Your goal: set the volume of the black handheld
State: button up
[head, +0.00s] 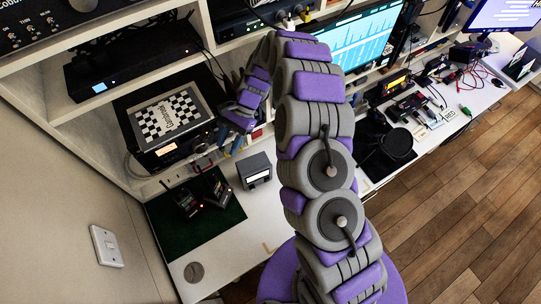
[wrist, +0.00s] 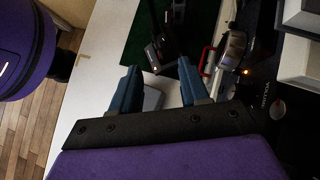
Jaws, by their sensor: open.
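Two black handhelds lie on a dark green mat at the lower left of the head view, one on the left (head: 185,201) and one on the right (head: 217,189). Small red lights show near them. Their knobs are too small to make out. My gripper (head: 238,145) is open and empty, above and behind the mat, near the shelf front. In the wrist view my gripper's two blue fingers (wrist: 158,84) stand apart, and part of a black handheld (wrist: 160,52) shows beyond them. The fingers touch no handheld.
A small grey box (head: 255,171) stands right of the mat; a pale box (wrist: 152,98) shows between my fingers. A black unit with a checkered top (head: 170,117) fills the cubby behind.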

jog(key=s+d+r+n+t+h+b, duration=0.2)
jog(key=s+d+r+n+b, duration=0.4)
jog(key=s+d+r, duration=0.6)
jog(key=shift+s+d+r+t+h, duration=0.3)
jog(key=shift+s+d+r+t, duration=0.1)
jog(key=shift+s+r, duration=0.55)
dwell(0.3)
